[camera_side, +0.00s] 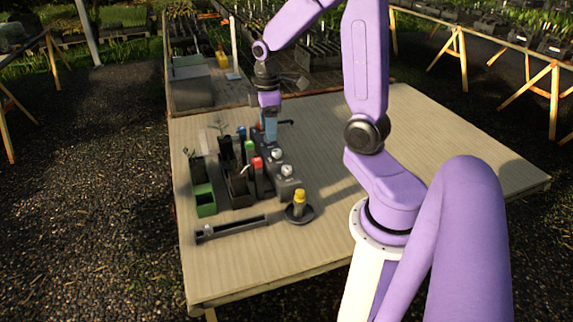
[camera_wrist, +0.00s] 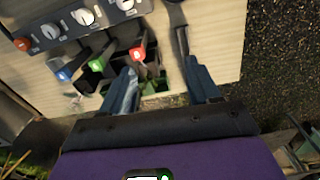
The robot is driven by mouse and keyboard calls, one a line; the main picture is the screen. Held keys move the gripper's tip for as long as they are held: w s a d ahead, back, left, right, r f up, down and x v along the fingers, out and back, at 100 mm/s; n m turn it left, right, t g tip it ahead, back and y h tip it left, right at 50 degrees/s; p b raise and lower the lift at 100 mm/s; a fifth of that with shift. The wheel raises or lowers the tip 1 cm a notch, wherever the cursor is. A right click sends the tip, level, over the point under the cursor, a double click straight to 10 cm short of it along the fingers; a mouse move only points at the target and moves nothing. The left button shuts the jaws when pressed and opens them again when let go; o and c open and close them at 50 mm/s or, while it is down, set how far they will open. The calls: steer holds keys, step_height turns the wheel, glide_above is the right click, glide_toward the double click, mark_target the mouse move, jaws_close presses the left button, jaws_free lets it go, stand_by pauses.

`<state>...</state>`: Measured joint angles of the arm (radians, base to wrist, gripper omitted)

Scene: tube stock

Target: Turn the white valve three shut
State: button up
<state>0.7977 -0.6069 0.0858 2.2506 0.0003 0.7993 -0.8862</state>
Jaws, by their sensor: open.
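White valve knobs stand in a row on a dark grey block (camera_wrist: 105,17). In the wrist view they are one at the top edge (camera_wrist: 125,4), one left of it (camera_wrist: 83,17) and one further left (camera_wrist: 50,31). Beyond them is an orange-red knob (camera_wrist: 22,44). I cannot read which one is three. In the side view two white knobs (camera_side: 277,155) (camera_side: 287,170) show; the rest are hidden. My gripper (camera_side: 270,135) points down above the far end of the row, its pale blue fingers apart. In the wrist view its fingers (camera_wrist: 160,88) are open and empty.
Red (camera_wrist: 137,53), green (camera_wrist: 97,65) and blue (camera_wrist: 64,76) topped items stand in dark holders beside the block. The table's right side is clear.

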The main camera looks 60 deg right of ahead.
steer(key=m, duration=0.1)
glide_above(287, 168)
steer(key=f, duration=0.1)
step_height(287, 168, down, 18)
steer(key=shift+w+r, duration=0.1)
steer(key=shift+w, duration=0.05)
stand_by(0.5)
steer(key=c, duration=1)
